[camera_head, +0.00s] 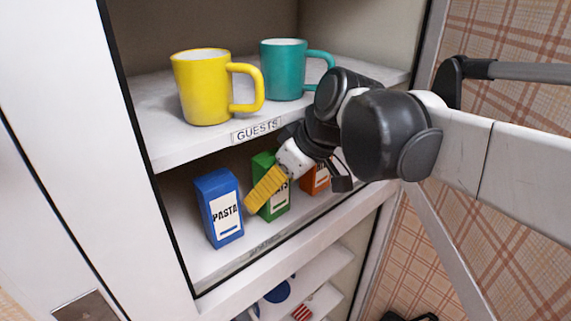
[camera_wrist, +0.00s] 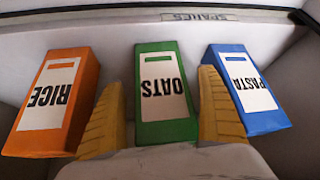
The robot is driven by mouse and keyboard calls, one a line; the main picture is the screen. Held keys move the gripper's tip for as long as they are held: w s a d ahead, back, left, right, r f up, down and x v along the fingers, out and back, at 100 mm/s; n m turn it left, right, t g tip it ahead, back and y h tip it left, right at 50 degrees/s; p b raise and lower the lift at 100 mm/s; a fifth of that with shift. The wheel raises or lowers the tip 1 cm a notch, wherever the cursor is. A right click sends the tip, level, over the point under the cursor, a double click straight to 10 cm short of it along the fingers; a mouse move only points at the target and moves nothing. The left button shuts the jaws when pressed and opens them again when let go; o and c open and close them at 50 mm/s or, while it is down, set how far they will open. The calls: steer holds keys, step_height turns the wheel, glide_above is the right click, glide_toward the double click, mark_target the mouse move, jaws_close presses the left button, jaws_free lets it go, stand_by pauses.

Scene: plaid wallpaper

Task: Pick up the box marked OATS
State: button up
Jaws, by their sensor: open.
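The green OATS box (camera_wrist: 166,118) stands in the middle of a shelf row, and its label reads upside down in the wrist view. My gripper (camera_wrist: 165,110) is open, with one yellow finger on each side of the OATS box and a visible gap between the fingers. I cannot tell whether either finger touches it. In the head view the OATS box (camera_head: 265,160) is partly hidden behind a yellow finger of my gripper (camera_head: 263,187).
The blue PASTA box (camera_head: 219,208) and the orange RICE box (camera_wrist: 55,95) stand close on either side. The shelf above, labelled GUESTS (camera_head: 257,130), holds a yellow mug (camera_head: 202,90) and a teal mug (camera_head: 283,72). The shelf edge below is labelled SPARES (camera_wrist: 200,16).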

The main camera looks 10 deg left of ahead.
steer(key=shift+w+a+f, duration=0.1)
steer(key=shift+a+f, duration=0.1)
steer(key=shift+f, duration=0.25)
steer(key=shift+d, duration=0.15)
steer(key=shift+c, duration=0.4)
steer(key=c, duration=1.5)
